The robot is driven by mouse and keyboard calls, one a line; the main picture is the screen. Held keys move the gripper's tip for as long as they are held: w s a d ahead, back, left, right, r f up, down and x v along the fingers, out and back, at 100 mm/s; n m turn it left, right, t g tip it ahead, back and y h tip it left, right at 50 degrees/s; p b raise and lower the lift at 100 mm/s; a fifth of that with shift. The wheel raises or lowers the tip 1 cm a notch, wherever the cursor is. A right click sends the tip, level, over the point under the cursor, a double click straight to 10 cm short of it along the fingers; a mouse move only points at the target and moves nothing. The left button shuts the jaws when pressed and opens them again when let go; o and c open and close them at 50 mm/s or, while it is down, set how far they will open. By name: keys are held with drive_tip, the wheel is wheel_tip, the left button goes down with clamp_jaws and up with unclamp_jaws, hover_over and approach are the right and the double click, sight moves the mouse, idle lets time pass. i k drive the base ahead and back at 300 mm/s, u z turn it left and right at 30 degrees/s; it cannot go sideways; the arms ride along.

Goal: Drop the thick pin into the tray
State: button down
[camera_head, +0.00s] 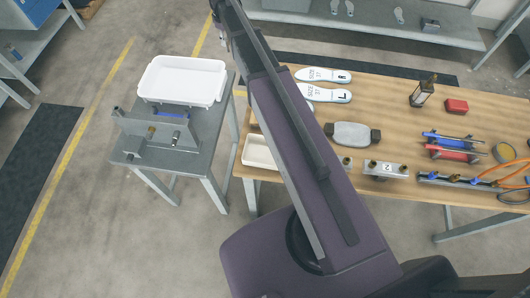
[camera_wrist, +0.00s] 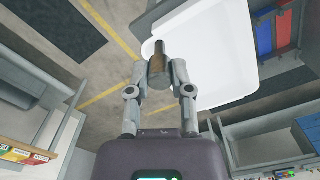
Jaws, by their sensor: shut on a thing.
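In the head view a large, shallow white tray (camera_head: 182,78) stands on a grey side table and looks empty.
A grey fixture (camera_head: 155,130) with pins stands in front of the tray on the side table. A smaller white tray (camera_head: 258,151) sits on the wooden table (camera_head: 385,92), partly behind my arm. Floor left of the side table is clear.

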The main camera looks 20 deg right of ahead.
sight(266, 152)
drive_tip(key=u, duration=0.55)
drive_tip(key=k, duration=1.5)
drive_tip(key=z, duration=0.35)
